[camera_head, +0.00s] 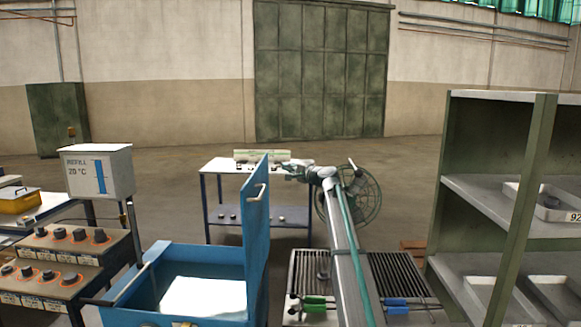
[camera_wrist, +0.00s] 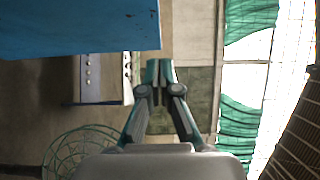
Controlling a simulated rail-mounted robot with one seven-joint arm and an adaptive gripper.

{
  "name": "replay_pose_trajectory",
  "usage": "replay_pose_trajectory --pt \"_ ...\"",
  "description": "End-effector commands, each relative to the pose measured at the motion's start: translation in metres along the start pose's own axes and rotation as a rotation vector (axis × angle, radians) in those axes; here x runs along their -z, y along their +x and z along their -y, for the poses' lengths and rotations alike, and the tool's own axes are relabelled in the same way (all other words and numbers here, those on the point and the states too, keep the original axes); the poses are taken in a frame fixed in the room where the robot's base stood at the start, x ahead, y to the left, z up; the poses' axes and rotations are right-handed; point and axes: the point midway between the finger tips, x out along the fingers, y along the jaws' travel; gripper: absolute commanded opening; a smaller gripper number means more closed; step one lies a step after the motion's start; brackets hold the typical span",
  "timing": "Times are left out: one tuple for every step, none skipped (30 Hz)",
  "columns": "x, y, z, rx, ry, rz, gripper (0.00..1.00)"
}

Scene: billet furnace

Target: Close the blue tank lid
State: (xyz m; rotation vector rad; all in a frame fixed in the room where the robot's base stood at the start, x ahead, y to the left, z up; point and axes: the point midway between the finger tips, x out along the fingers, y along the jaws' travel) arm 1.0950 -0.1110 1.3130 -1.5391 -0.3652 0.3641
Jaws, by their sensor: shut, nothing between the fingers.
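The blue tank (camera_head: 195,258) stands open at the lower middle of the head view, with a white surface inside. My gripper (camera_head: 287,170) is just right of the lid's upper far edge, pointing left. In the wrist view my gripper (camera_wrist: 160,72) is shut and empty. A large blue panel (camera_wrist: 80,27), apparently the lid, fills the upper left there, close to the fingertips; contact cannot be told.
A grating bench (camera_head: 385,275) with green and blue handled tools lies below my arm. A tall shelf (camera_head: 490,96) stands at right. A wire-cage fan (camera_head: 368,195) and a white table (camera_head: 215,166) stand behind. A knob panel (camera_head: 75,245) and refill box (camera_head: 98,172) stand left.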

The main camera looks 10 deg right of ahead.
Motion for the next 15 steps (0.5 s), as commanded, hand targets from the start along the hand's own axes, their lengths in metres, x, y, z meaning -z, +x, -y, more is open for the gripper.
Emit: replay_pose_trajectory --pt "0.002 0.013 0.004 -0.001 0.001 0.001 0.00" --pt "0.002 0.019 0.003 -0.001 0.001 0.001 0.00" --pt "0.002 0.027 0.003 -0.001 0.001 0.001 0.00" --pt "0.002 0.033 0.004 -0.001 0.001 0.001 0.00" --pt "0.002 0.039 0.004 -0.001 0.000 0.001 0.00" --pt "0.002 0.047 0.004 -0.001 0.000 0.001 0.00" --pt "0.002 0.053 0.004 0.000 0.001 0.001 0.00" --pt "0.002 0.058 0.004 0.000 0.001 0.001 0.00" --pt "0.002 0.065 0.004 -0.001 0.001 0.001 0.00" --pt "0.002 0.070 0.004 -0.001 0.001 0.001 0.00" --pt "-0.002 0.073 0.003 -0.001 0.001 0.002 0.00" --pt "-0.008 0.076 0.003 -0.001 0.001 0.001 0.00" --pt "-0.012 0.079 0.003 -0.001 0.001 0.001 0.00" --pt "-0.015 0.082 0.003 -0.001 0.000 0.001 0.00" --pt "-0.018 0.084 0.003 -0.001 0.000 0.001 0.00"
